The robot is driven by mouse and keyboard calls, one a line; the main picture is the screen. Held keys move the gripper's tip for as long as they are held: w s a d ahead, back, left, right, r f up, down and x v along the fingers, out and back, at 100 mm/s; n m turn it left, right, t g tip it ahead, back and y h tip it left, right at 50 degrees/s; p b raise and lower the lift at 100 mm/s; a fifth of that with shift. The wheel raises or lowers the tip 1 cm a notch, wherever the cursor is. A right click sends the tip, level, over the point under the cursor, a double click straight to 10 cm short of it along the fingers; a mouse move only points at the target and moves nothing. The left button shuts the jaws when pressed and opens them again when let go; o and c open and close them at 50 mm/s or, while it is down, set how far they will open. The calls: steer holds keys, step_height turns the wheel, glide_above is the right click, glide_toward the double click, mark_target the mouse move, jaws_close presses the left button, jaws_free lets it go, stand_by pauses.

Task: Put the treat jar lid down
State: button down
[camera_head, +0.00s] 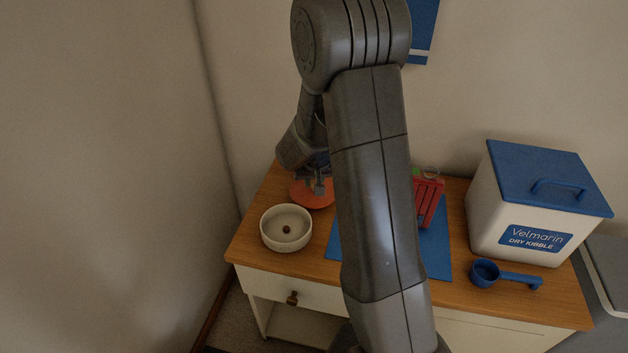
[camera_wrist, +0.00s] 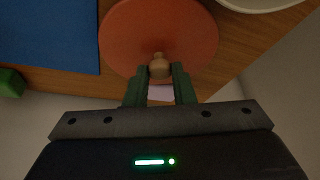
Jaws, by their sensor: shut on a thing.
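The treat jar lid is an orange-red disc (camera_head: 312,194) with a small light wooden knob, near the back left of the wooden cabinet top. In the wrist view the lid (camera_wrist: 150,25) fills the upper middle. My gripper (camera_head: 318,187) is above it, its two dark green fingers (camera_wrist: 159,80) shut on the knob. Whether the lid touches the wooden top or hangs just above it, I cannot tell. My arm hides part of the middle of the top. No jar body is clearly visible.
A cream bowl (camera_head: 286,242) with a small brown piece inside stands just in front of the lid. A blue mat (camera_head: 436,256) lies right of it, with a red item (camera_head: 428,201) at its back. A blue scoop (camera_head: 505,277) and a kibble bin (camera_head: 515,225) stand at the right.

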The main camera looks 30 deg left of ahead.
steer(key=shift+f+b, duration=0.5)
steer(key=shift+b, duration=0.1)
steer(key=shift+f, duration=0.1)
steer(key=c, duration=1.2)
jaws_free()
steer(key=shift+c, duration=0.2)
steer(key=shift+r+p, duration=0.5)
steer(key=shift+r, duration=0.05)
steer(key=p+v, duration=0.1)
steer(key=v, duration=1.1)
steer(key=shift+p, duration=0.3)
